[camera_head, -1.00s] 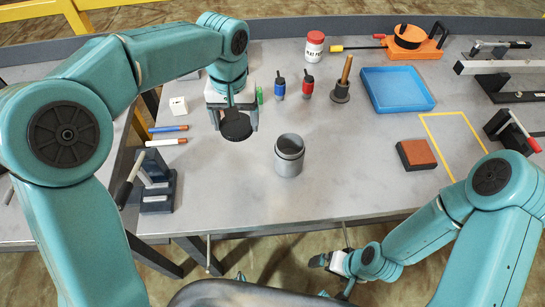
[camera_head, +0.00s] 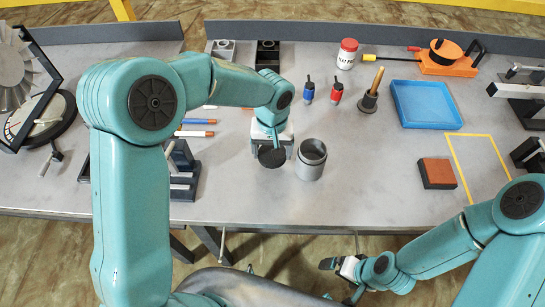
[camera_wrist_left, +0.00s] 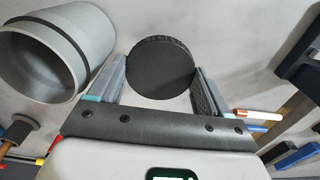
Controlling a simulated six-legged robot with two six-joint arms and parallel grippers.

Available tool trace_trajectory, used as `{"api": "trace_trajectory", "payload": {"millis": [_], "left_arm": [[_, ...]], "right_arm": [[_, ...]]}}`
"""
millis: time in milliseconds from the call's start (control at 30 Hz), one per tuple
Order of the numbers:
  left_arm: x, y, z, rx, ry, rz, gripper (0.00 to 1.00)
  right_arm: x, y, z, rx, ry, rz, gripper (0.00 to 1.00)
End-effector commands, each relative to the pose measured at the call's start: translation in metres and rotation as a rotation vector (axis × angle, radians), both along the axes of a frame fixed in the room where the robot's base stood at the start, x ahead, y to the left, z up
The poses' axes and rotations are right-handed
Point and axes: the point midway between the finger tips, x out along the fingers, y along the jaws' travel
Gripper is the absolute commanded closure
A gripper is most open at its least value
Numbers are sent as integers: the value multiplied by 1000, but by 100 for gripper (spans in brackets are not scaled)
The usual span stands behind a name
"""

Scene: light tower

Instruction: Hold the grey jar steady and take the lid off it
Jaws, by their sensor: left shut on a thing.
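The grey jar (camera_head: 311,160) stands upright and open on the table, a dark band around its neck. It also shows large at the upper left of the left wrist view (camera_wrist_left: 50,62). My left gripper (camera_head: 271,152) is just left of the jar and shut on the round black lid (camera_head: 271,157). In the left wrist view the lid (camera_wrist_left: 160,68) sits between both fingers, apart from the jar. I cannot tell whether the lid touches the table. My right gripper (camera_head: 336,264) is low in front of the table edge, away from the jar; its fingers are too small to read.
A blue tray (camera_head: 427,104) and a red-brown block (camera_head: 437,173) lie to the right. Pens (camera_head: 197,127) and a dark rack (camera_head: 182,172) are left. Table in front of the jar is clear.

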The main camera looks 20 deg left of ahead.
Motion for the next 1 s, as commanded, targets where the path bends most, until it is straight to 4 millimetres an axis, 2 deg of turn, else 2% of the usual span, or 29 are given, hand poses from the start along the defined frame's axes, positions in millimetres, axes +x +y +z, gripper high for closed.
{"api": "trace_trajectory", "payload": {"millis": [300,733,767,800,833,1000], "left_arm": [[-1,0,-43,0,3,0,58],[0,0,-50,0,0,-1,58],[0,0,-50,0,0,-1,19],[0,0,-48,0,0,-1,6],[0,0,-48,0,0,-1,0],[0,0,-48,0,1,-1,0]], "right_arm": [[0,0,4,0,0,0,0],[0,0,-2,0,0,0,0],[0,0,-1,0,0,0,0],[0,0,0,0,0,0,0],[0,0,0,0,0,0,0],[0,0,0,0,0,0,0]]}}
